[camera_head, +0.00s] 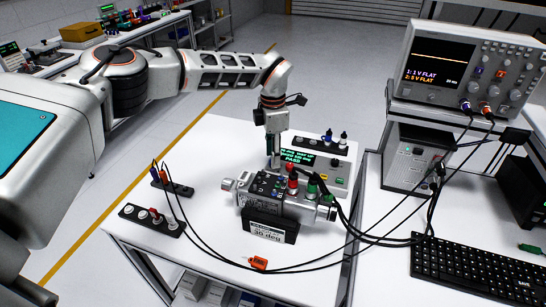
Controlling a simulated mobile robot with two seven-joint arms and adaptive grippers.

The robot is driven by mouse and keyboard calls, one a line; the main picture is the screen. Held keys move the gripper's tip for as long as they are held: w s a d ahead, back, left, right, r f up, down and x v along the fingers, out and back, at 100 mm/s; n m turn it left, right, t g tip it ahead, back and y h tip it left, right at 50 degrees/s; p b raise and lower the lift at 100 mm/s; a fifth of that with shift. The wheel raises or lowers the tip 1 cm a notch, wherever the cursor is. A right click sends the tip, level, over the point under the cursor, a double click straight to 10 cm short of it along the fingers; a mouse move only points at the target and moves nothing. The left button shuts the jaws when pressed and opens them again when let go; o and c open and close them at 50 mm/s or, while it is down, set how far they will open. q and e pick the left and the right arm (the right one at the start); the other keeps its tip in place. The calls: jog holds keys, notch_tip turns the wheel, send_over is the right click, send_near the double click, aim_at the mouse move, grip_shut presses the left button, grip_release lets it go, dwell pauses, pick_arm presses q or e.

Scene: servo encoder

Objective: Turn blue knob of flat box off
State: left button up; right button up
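My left gripper (272,158) points straight down at the flat box's left end. A small bit of blue shows at its fingertips, perhaps the blue knob, which is mostly hidden. I cannot tell whether the fingers touch it or are closed. The servo unit (262,202), metal with red and green terminals, sits in front, with a label reading 30 deg. My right gripper is not in view.
Two dark socket strips (140,217) lie at the table's left. An orange tag (257,263) lies near the front edge. A keyboard (475,268) is at lower right.

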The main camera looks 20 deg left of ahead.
pick_arm(q)
notch_tip(320, 180, up, 11)
jog(key=shift+f, duration=0.2)
dwell(0.4)
